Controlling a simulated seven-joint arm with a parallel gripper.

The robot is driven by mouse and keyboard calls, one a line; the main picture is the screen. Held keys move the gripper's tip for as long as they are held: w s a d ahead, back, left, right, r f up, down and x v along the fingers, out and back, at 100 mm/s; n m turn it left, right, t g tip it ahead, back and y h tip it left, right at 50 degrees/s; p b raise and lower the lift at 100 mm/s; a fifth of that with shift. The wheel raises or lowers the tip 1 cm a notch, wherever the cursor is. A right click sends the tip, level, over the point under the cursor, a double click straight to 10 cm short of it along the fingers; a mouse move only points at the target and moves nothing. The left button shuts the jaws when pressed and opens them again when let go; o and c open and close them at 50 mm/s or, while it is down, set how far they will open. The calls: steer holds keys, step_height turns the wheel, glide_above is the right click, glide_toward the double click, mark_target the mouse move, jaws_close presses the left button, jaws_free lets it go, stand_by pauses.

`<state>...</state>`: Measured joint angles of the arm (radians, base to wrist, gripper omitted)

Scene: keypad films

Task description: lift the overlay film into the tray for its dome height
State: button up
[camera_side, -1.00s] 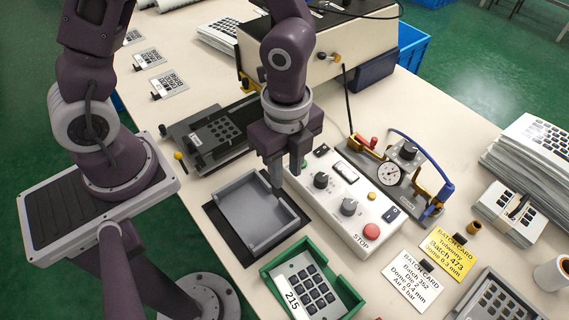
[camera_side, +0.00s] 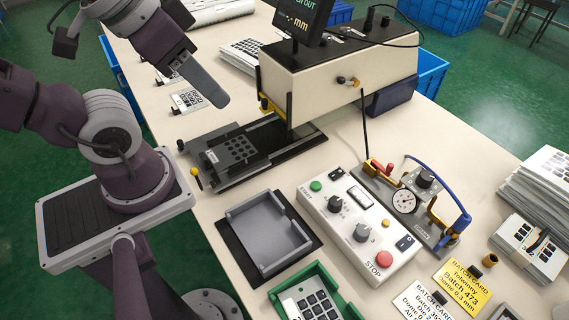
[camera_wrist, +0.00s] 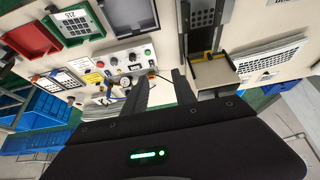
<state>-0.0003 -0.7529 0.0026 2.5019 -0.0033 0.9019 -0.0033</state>
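An overlay film marked 215 with dark key squares (camera_side: 312,303) lies in a green tray (camera_side: 342,303), cut off at the bottom edge in the side view. The green tray (camera_wrist: 54,33) and its film also show at top left of the wrist view. A grey tray (camera_side: 237,222) on a black mat looks empty. A dark grey plate with key-like squares (camera_side: 238,149) sits on the slide below the gauge housing. My gripper (camera_side: 215,93) is raised at upper left, clear of all trays. In the wrist view its fingers (camera_wrist: 160,78) are apart with nothing between them.
A control box with a red STOP button (camera_side: 384,258) stands right of the grey tray. The gauge housing (camera_side: 335,82) carries a display. A dial gauge (camera_side: 404,202), batch cards (camera_side: 462,284) and film stacks (camera_side: 540,180) lie right. A red tray (camera_wrist: 30,38) shows in the wrist view.

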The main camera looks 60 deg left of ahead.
steer(key=shift+w, duration=0.1)
steer(key=w+d+n+g+h, duration=0.1)
steer(key=w+d+n+g, duration=0.1)
steer(key=w+d+n, duration=0.4)
steer(key=n+g+y, duration=0.1)
steer(key=n+g, duration=0.3)
steer(key=n, duration=0.8)
glide_above(351, 304)
step_height(351, 304, down, 25)
step_height(351, 304, down, 6)
steer(key=shift+f, duration=0.15)
steer(key=shift+c, duration=0.4)
jaws_close()
